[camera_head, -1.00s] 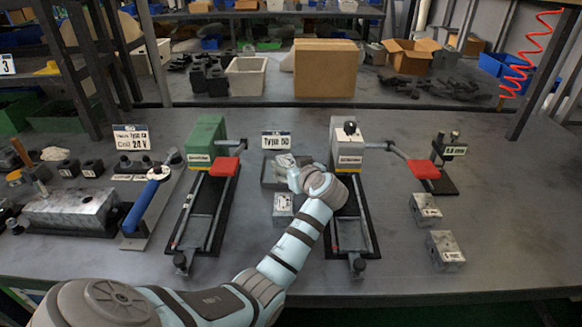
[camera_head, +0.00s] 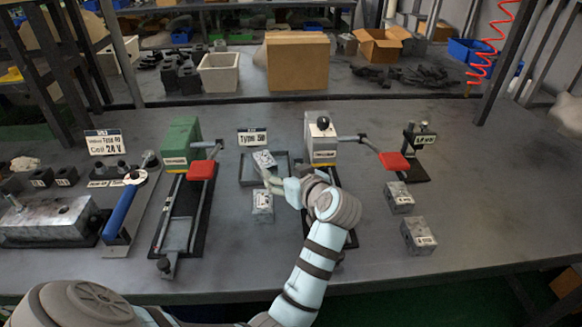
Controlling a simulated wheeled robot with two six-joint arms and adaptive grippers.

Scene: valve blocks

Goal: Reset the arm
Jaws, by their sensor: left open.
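My left arm comes in from the lower left, and its left gripper (camera_head: 268,176) is over the middle of the bench. Its pale fingers are open, close to a grey valve block (camera_head: 264,160) in a shallow dark tray (camera_head: 282,163). I cannot tell whether the fingers touch the block. A second grey block (camera_head: 263,205) lies on the bench just in front of the tray. The arm's wrist covers part of the white-headed fixture (camera_head: 321,140) to the right. My right gripper is not in view.
A green-headed fixture (camera_head: 181,143) with a red-handled lever stands left of the tray. A blue-handled device (camera_head: 121,212) is farther left. Two grey blocks (camera_head: 399,197) (camera_head: 419,236) lie at right, near a small black stand (camera_head: 418,150).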

